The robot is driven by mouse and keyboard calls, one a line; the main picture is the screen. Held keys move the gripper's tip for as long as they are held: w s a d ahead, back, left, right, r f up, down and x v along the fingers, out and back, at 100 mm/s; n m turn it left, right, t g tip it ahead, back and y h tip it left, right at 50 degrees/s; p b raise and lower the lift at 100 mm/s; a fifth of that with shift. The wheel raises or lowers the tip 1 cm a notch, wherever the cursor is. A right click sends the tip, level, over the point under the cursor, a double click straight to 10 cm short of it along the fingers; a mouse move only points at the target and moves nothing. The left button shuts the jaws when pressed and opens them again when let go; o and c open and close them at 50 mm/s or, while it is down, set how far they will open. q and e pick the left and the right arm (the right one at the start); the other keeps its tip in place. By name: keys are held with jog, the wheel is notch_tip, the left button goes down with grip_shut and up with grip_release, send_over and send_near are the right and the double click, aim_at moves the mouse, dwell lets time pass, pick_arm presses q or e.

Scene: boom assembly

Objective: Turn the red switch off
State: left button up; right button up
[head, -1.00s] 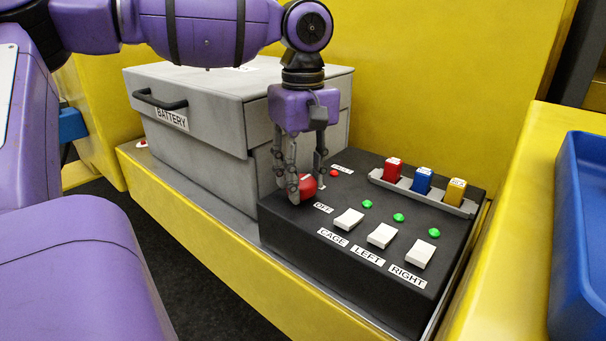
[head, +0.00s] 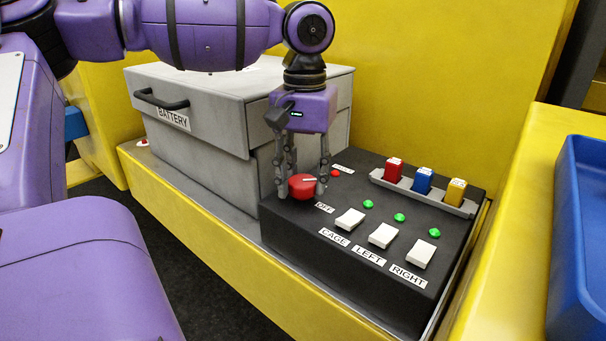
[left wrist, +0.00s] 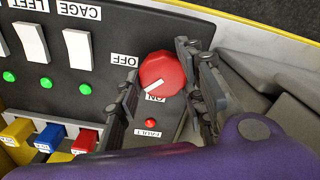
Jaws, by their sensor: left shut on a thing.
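The red switch (head: 302,187) is a round knob with a white mark, at the front left of the black control panel (head: 290,225). In the left wrist view the red knob (left wrist: 160,66) has its white mark pointing to the lower left, beside the partly covered ON label (left wrist: 157,97); the OFF label (left wrist: 126,60) is left of the knob. My left gripper (head: 302,191) points down over the knob, with fingers on opposite sides, shut on it. My right gripper is not in view.
White CAGE, LEFT and RIGHT switches (head: 383,235) with green lights sit right of the knob. Red, blue and yellow blocks (head: 423,180) stand in a rack behind. The grey battery box (head: 215,85) is close on the left; a blue tray (head: 575,240) is far right.

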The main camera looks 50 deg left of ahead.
aim_at(305, 182)
pick_arm(q)
jog(key=m, duration=0.4)
jog(key=shift+d+m, duration=0.1)
jog(key=shift+m, duration=0.2)
jog(key=shift+s+m, duration=0.15)
jog(key=shift+m, duration=2.15)
jog(key=o, duration=1)
jog(key=shift+d, duration=0.1)
jog(key=shift+o, duration=0.4)
jog(key=shift+r, duration=0.3)
notch_tip(305, 182, up, 11)
jog(key=shift+r, duration=0.2)
